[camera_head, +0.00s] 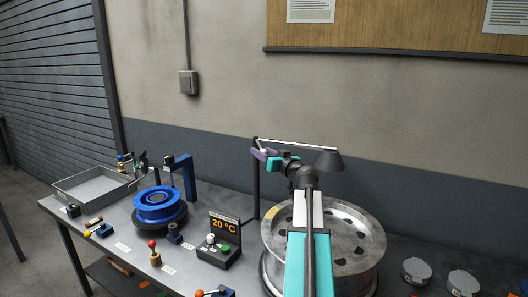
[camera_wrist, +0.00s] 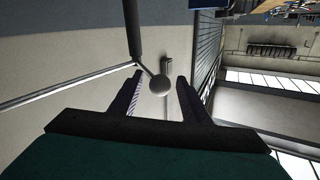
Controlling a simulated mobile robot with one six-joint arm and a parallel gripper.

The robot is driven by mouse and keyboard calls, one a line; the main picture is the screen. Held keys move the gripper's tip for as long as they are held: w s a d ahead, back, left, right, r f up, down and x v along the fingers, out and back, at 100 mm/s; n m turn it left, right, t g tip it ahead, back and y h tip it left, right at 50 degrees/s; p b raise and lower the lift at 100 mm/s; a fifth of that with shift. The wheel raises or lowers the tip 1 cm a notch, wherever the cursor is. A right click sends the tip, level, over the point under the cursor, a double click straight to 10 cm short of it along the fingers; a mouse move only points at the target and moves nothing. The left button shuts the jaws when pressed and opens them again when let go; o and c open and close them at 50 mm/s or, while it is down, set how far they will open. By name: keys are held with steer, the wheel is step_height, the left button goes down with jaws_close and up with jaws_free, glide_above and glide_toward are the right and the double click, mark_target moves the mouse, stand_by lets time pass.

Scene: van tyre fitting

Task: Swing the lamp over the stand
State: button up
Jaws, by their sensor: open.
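The lamp has a dark upright post (camera_head: 256,185), a thin pale arm (camera_head: 295,143) reaching right, and a dark conical shade (camera_head: 329,161) above the back of a large metal wheel (camera_head: 372,240). The wheel lies flat on a round stand, mostly hidden under it. My gripper (camera_head: 263,153) is open near the top of the lamp post. In the wrist view, a round grey ball knob (camera_wrist: 160,85) on the lamp shows between my open fingers (camera_wrist: 160,77); whether they touch it I cannot tell. The lamp arm also runs left in that view.
A blue rim (camera_head: 158,203) on a round dark base, beside a blue bracket (camera_head: 183,172), stands left on the bench. A grey tray (camera_head: 93,186) is at the far left. A display box (camera_head: 220,245) reads 20 °C. Grey discs (camera_head: 416,270) lie right. The wall is close behind.

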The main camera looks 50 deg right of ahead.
jaws_close()
stand_by(0.3)
steer(key=shift+h, duration=0.3)
